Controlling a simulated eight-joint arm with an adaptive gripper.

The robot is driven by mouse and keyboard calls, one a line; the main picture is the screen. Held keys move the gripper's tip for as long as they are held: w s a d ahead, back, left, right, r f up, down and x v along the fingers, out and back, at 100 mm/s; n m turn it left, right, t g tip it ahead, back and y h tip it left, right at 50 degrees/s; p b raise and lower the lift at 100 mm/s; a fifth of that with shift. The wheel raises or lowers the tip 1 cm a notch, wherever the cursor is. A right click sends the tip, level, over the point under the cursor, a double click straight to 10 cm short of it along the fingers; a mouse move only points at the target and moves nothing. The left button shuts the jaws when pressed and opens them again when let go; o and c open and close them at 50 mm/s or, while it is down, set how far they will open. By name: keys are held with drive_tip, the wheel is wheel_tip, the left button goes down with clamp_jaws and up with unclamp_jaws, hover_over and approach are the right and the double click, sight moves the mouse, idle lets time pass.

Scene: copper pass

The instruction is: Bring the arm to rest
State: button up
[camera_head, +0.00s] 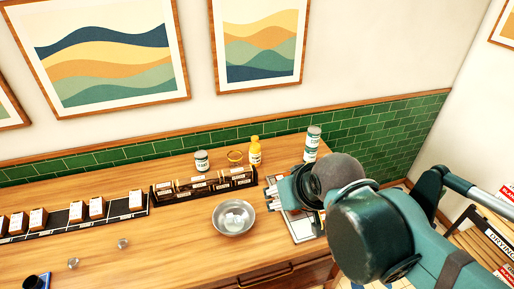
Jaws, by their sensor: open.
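My arm reaches in from the right side of the head view, over the right end of the wooden counter (180,225). My gripper (291,194) is at the end of the arm, above a light tray or board (302,232) at the counter's right end. It is open. The arm's round joint hides much of the gripper, and I cannot make out both fingertips clearly. I see nothing held in it.
A metal bowl (234,218) stands just left of my gripper. Behind it are a dark rack (165,193), a yellow bottle (254,152), a jar (202,161) and stacked cans (313,138). A slatted wooden stand (480,240) is at right. The counter's front middle is mostly clear.

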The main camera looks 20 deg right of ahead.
wheel_tip(320, 180, down, 7)
drive_tip(key=b, duration=0.6)
drive_tip(key=shift+b, duration=0.4)
idle(0.7)
